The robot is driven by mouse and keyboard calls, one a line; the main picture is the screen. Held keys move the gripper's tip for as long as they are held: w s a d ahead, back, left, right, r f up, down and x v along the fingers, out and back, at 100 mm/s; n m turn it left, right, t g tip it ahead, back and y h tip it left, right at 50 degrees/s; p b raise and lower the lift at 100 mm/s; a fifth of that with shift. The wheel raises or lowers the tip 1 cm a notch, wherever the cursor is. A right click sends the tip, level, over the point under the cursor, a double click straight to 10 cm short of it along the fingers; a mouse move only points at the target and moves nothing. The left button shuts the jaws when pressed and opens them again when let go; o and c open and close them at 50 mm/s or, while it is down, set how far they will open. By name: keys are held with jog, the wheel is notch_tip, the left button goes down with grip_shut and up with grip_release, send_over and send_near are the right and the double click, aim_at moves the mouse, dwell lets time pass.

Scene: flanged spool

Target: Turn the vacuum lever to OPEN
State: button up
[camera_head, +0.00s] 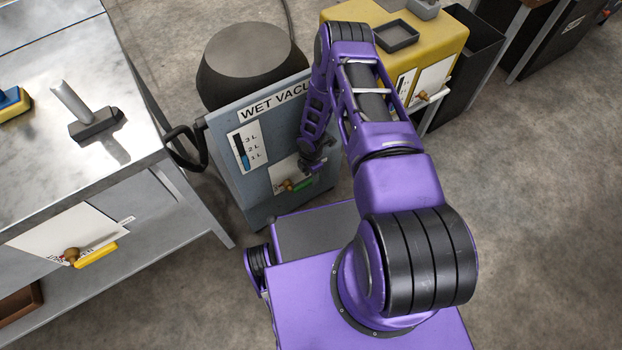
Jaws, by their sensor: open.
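The wet vacuum (245,120) is a grey-blue panel labelled "WET VACU…", the rest of the label hidden by my arm. Low on its front is a white plate with the vacuum lever (300,185), which has a green handle and a brass-coloured hub at its left end. The handle points right and slightly up in the picture. The plate's markings are too small or hidden to read. My gripper (318,166) is open, just above and right of the lever. I cannot tell whether it touches the handle; nothing shows between its fingers.
A metal bench (120,170) stands left, with a yellow-handled lever (95,254) on its front. A yellow cabinet (455,45) with another brass-hubbed lever (424,96) stands behind my arm. A black hose handle (187,148) sits between bench and vacuum. Floor at right is clear.

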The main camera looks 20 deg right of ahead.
jog(key=shift+f, duration=0.65)
grip_shut()
dwell(1.0)
